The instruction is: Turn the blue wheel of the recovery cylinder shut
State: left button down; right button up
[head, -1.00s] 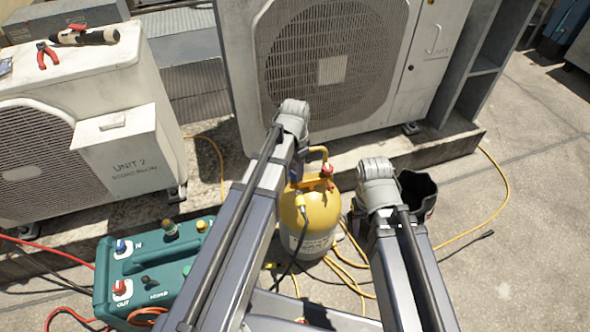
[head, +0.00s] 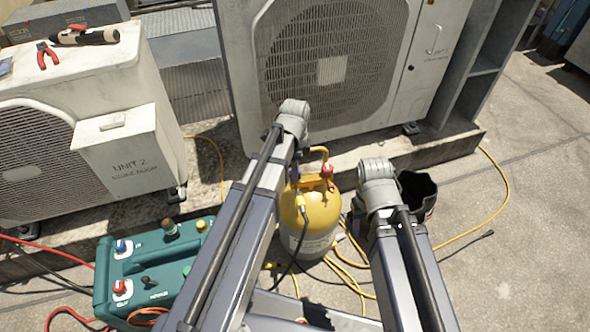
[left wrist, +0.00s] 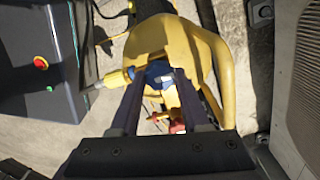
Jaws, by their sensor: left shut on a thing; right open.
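The yellow recovery cylinder (head: 318,215) stands upright on the ground between my two arms. Its top is partly hidden by my left arm in the head view. In the left wrist view, the blue wheel (left wrist: 157,70) sits inside the yellow collar (left wrist: 215,55). My left gripper (left wrist: 156,82) is shut on the blue wheel, with one dark finger on each side. A red fitting (left wrist: 177,126) shows between the fingers. A red part also shows at the cylinder top in the head view (head: 328,170). My right arm's fingers are out of sight in the head view.
A teal machine (head: 150,270) with hoses stands left of the cylinder. A black bucket (head: 417,195) stands behind my right arm. Yellow hoses (head: 345,275) lie around the cylinder's foot. A large condenser (head: 430,60) stands behind. The ground at right is mostly clear.

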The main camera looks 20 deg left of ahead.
dwell(0.5)
pick_arm(q)
jog(key=shift+c, duration=1.9)
grip_release()
jog(key=shift+r, duration=0.15)
notch_tip(320, 180, up, 8)
jog(key=p, duration=0.8)
jog(key=shift+f, duration=0.2)
jog(key=shift+f, duration=0.1)
jog(key=shift+d, duration=0.1)
